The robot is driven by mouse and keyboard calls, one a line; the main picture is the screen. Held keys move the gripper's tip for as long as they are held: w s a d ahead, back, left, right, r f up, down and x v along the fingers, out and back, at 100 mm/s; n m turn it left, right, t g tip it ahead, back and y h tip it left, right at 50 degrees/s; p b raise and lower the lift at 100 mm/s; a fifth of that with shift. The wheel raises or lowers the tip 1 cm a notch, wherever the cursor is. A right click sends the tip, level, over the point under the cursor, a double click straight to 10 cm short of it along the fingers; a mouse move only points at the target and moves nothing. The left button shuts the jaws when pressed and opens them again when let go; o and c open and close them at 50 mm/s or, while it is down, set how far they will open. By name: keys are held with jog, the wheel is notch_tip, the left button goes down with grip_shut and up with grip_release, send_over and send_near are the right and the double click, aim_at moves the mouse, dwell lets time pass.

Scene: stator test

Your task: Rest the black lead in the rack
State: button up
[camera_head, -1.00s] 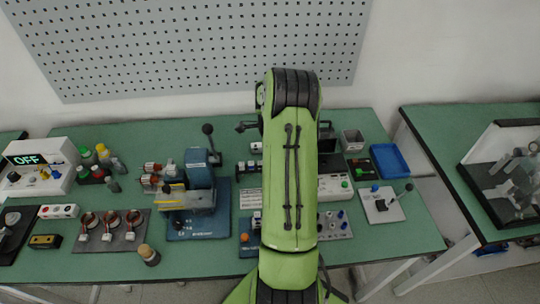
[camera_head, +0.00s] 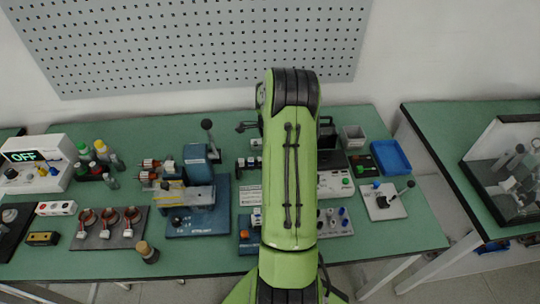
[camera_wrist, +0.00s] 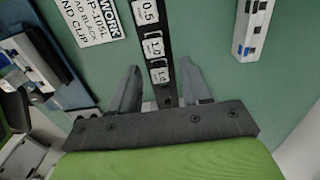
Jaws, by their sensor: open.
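My gripper (camera_wrist: 159,66) shows in the wrist view with its two grey fingers apart and nothing held between them. It points at the green bench top, over a black strip (camera_wrist: 151,20) with white labels reading 0.5, 1.0 and a third value. The strip runs between the fingers; I cannot tell whether they touch it. In the head view my arm hides the gripper. I cannot make out the black lead for sure in either view, nor tell which thing is its rack.
A white block with blue and black parts (camera_wrist: 252,28) lies right of the fingers. In the head view, a blue machine (camera_head: 198,222) stands left of my arm. A blue tray (camera_head: 390,157) and a lever box (camera_head: 383,203) are to the right. Bare bench lies at the front.

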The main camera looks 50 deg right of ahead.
notch_tip(320, 180, up, 16)
jog(key=p, duration=0.2)
jog(key=shift+f, duration=0.15)
dwell(0.8)
